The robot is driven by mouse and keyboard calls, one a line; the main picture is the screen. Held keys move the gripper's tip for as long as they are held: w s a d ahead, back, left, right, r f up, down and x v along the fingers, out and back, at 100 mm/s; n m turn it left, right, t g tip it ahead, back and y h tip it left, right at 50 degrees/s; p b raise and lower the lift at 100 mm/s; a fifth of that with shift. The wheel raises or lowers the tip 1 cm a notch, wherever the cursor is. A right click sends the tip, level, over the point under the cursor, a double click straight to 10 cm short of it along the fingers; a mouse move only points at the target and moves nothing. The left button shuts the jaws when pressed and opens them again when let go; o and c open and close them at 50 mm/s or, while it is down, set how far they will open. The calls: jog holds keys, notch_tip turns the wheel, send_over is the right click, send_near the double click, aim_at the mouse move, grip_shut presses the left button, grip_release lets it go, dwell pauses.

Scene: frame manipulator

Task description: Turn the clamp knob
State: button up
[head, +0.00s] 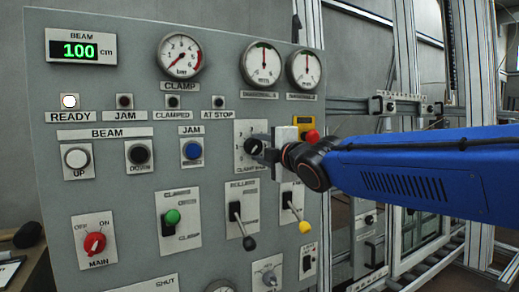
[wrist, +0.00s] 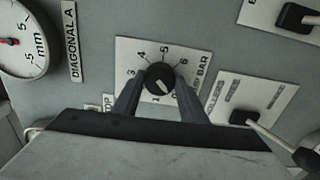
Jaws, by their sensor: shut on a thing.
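The clamp knob (head: 254,146) is a round black knob on a white plate on the grey control panel. In the wrist view the knob (wrist: 160,80) sits in a ring of numbers, with 3, 4, 5 and 6 readable and "BAR" at the right. A white mark shows on its face; the number it points to is unclear. My gripper (wrist: 159,85) is shut on the knob, one dark finger on each side. In the head view my gripper (head: 268,150) reaches the knob from the right. The clamp gauge (head: 180,57) has its red needle at the low end.
A switch with a green knob (head: 173,216) and two levers (head: 240,226) sit below the clamp knob. A blue button (head: 192,150) is to its left. A red button (head: 312,136) is close to my wrist. The READY lamp (head: 69,101) is lit white.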

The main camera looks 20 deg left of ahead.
jog(key=shift+f, duration=0.1)
jog(key=o, duration=1.1)
jog(key=shift+v, duration=8.75)
